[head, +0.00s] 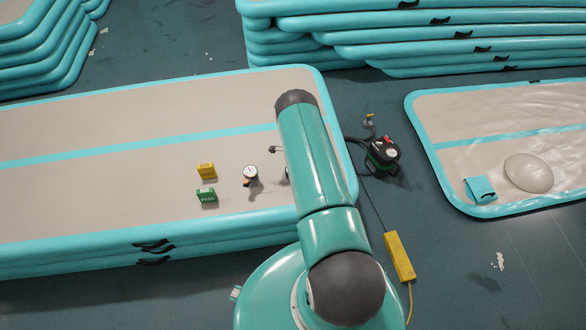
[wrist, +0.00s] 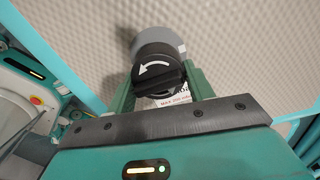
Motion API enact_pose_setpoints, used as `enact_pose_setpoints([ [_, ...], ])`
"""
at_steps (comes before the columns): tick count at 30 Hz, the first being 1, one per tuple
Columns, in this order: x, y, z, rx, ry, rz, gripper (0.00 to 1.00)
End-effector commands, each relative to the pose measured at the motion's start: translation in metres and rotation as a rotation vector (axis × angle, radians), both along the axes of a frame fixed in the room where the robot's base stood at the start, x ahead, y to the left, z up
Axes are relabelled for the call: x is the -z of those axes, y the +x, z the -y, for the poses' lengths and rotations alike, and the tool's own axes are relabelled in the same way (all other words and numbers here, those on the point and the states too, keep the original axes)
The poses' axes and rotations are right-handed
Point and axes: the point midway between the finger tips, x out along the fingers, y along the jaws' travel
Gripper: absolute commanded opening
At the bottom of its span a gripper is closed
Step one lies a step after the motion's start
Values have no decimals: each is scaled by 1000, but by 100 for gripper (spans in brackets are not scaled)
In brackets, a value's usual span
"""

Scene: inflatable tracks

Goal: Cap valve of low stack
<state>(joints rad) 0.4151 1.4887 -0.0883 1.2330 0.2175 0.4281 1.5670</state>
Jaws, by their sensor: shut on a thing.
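The low stack (head: 90,200) of beige mats with turquoise edges lies across the left of the head view. In the wrist view, my gripper (wrist: 160,92) is shut on a black cap (wrist: 158,80) with a white curved arrow, one green finger on each side. A round grey part (wrist: 158,42) shows just beyond the cap, against the beige mat surface. I cannot tell whether the cap and the grey part touch. A white printed label (wrist: 180,102) shows below the cap. In the head view my arm hides the gripper and cap.
A round gauge (head: 250,174), a yellow block (head: 207,171) and a green "PASS" block (head: 206,196) stand on the low stack. A black pump (head: 382,158) and yellow power strip (head: 399,257) are right of it. A wrinkled mat (head: 470,115) lies farther right; taller stacks (head: 430,40) stand behind.

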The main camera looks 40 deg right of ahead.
Motion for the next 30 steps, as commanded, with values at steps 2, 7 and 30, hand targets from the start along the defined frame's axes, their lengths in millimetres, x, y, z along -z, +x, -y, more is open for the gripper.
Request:
enact_pose_setpoints([
  [2,2,0,0,0,0,0,30],
  [7,6,-1,0,0,1,-1,30],
  [30,21,0,0,-4,0,0,30],
])
